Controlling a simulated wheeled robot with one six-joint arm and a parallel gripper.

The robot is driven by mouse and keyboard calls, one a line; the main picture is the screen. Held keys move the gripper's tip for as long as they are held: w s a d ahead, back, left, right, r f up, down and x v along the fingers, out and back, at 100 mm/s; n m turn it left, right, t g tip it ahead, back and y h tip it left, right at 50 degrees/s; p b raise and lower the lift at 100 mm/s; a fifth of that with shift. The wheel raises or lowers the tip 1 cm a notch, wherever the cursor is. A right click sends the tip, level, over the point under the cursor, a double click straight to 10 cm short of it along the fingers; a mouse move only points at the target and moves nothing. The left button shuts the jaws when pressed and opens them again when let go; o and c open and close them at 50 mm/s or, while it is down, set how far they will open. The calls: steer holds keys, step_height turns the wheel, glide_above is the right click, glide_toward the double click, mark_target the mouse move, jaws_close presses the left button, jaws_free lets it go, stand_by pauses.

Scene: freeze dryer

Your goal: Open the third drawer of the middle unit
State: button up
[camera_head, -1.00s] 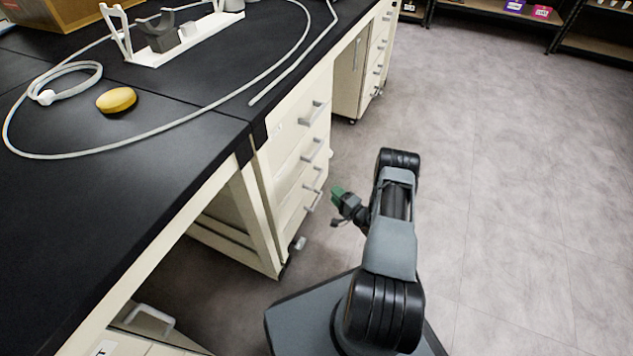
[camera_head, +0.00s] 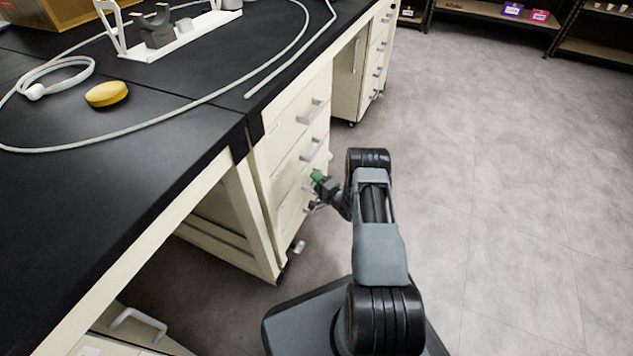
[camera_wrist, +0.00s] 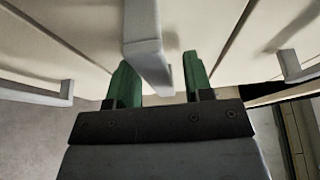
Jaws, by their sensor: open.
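The middle unit (camera_head: 284,153) is a cream drawer cabinet under the black bench, with grey bar handles one above another. Its top handle (camera_head: 313,112) and second handle (camera_head: 312,150) show clear of my arm. My gripper (camera_head: 317,180), with green fingers, is at the third drawer's front and partly hides its handle. In the wrist view my gripper (camera_wrist: 160,75) is open, and a grey handle (camera_wrist: 150,60) lies between its two fingers, with no clear contact. The drawer fronts in view look closed.
The black bench top (camera_head: 190,140) overhangs the unit and carries a yellow oval object (camera_head: 106,94) and a looped hose. Another drawer unit (camera_head: 375,60) stands farther back. A handle (camera_head: 138,320) shows at lower left. The grey floor (camera_head: 520,180) to the right is clear.

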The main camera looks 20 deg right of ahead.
jaws_close()
stand_by(0.3)
